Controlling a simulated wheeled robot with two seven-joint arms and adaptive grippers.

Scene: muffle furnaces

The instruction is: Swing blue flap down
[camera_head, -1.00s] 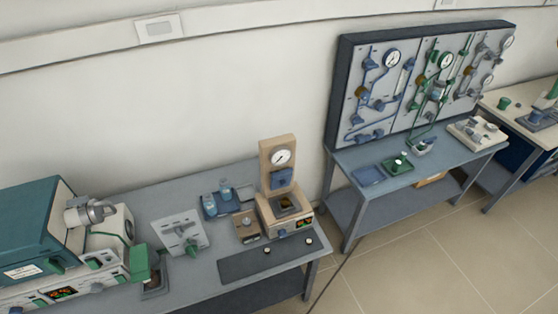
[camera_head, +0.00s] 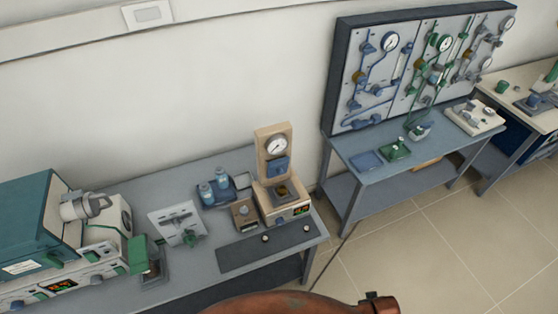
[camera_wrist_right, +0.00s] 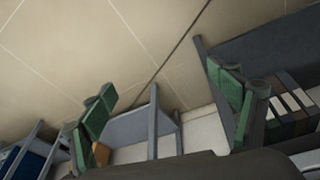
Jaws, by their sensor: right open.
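A small blue part (camera_head: 278,166), which looks like the blue flap, is on the front of a beige upright stand (camera_head: 273,128). It sits just below a round white dial gauge (camera_head: 276,146) and above the dark square top of the stand's base (camera_head: 285,207). My right gripper (camera_wrist_right: 168,105) shows in the right wrist view with green finger pads spread wide and nothing between them. It faces floor and table legs; the flap is not in that view. My left gripper is not in view.
The grey bench (camera_head: 200,262) also holds a small beige box (camera_head: 244,215), blue-capped bottles (camera_head: 213,188), a grey panel with a green knob (camera_head: 177,223) and a teal furnace (camera_head: 32,220). A dark mat (camera_head: 240,257) lies in front. A second table (camera_head: 375,180) stands right, beyond a floor gap.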

